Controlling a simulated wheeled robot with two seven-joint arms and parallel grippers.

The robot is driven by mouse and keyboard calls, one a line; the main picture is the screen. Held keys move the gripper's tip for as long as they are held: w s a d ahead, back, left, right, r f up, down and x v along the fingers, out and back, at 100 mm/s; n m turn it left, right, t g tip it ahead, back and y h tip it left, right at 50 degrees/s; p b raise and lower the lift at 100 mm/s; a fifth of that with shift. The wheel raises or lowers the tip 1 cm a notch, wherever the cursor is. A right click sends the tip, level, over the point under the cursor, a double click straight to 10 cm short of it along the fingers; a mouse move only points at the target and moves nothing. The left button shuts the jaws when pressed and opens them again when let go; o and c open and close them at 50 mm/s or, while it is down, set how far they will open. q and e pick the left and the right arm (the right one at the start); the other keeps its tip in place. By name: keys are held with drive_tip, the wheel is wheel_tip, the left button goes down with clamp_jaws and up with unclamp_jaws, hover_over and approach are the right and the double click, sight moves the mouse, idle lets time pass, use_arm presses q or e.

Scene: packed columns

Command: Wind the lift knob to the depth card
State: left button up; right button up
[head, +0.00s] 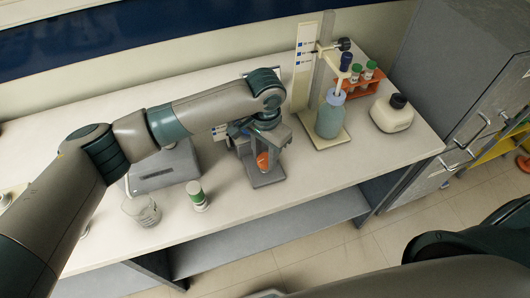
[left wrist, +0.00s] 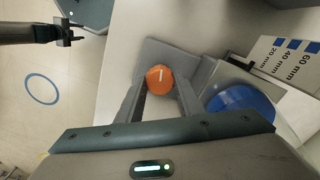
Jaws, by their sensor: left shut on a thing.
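The orange lift knob (head: 263,160) has a white line on its face and shows between my left gripper's fingers in the left wrist view (left wrist: 160,78). My left gripper (head: 262,158) reaches down over the lift and is shut on the knob. A white depth card (left wrist: 286,62) with blue squares reads 60, 40 and 20 mm in the left wrist view. Beside the knob there is a blue disc (left wrist: 241,106). The arm hides much of the lift in the head view. My right gripper (left wrist: 70,34) appears small at upper left; its jaws are unclear.
A stand with a tall marked board (head: 305,55) and a blue-green bottle (head: 330,116) is right of the lift.

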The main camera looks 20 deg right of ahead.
use_arm(q)
drive_tip(key=m, duration=0.3)
drive_tip(key=shift+r+m, duration=0.1)
drive_tip(key=shift+m, duration=0.3)
drive_tip(key=m, duration=0.3)
drive_tip(key=shift+m+p, duration=0.3)
drive_tip(key=m, duration=0.3)
drive_tip(key=shift+m, duration=0.3)
drive_tip(key=m, duration=0.3)
drive_tip(key=shift+m+b, duration=0.3)
drive_tip(key=shift+b, duration=0.1)
drive_tip(key=m, duration=0.3)
drive_tip(key=shift+m+b, duration=0.3)
drive_tip(key=shift+b, duration=0.1)
drive_tip(key=m+b, duration=0.1)
drive_tip(key=m, duration=0.2)
drive_tip(key=shift+m, duration=0.4)
drive_tip(key=m+b, duration=0.1)
drive_tip(key=m, duration=0.2)
drive_tip(key=shift+m, duration=0.3)
drive_tip(key=m+b, duration=0.1)
drive_tip(key=m, duration=0.3)
drive_tip(key=shift+w, duration=0.1)
drive_tip(key=shift+b, duration=0.3)
